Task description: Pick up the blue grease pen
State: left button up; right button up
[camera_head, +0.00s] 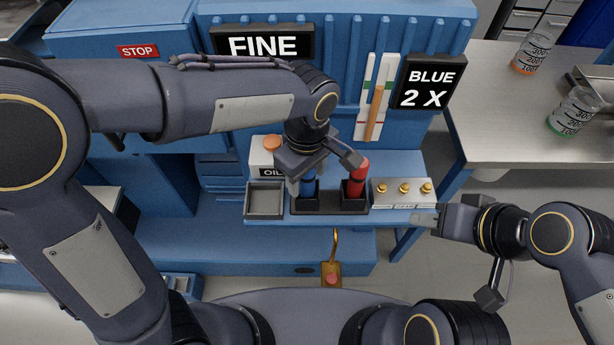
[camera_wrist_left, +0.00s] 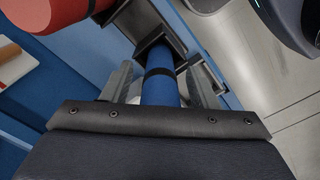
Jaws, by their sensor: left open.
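The blue grease pen (camera_head: 308,187) stands upright in a black holder (camera_head: 318,207) on the blue shelf. My left gripper (camera_head: 305,180) is over it from above, open. In the left wrist view the blue pen (camera_wrist_left: 160,88) lies between the two grey fingers of the left gripper (camera_wrist_left: 163,85), with its lower end in the dark holder. A red grease pen (camera_head: 355,180) stands in the holder to its right. My right gripper (camera_head: 428,219) is at the right end of the shelf, its fingers close together; its opening is unclear.
A grey tray (camera_head: 265,200) sits left of the holder, with a white oil container (camera_head: 265,157) behind it. A pale block with brass knobs (camera_head: 401,193) is to the right. A brass hook (camera_head: 333,262) stands in front. Beakers (camera_head: 573,112) stand on the right table.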

pick_arm(q)
jog(key=c, duration=1.1)
jog(key=shift+o, duration=0.2)
notch_tip(320, 180, up, 10)
jog(key=shift+r, duration=0.1)
jog(key=o, duration=0.4)
jog(key=c, duration=0.4)
jog(key=shift+s, duration=0.1)
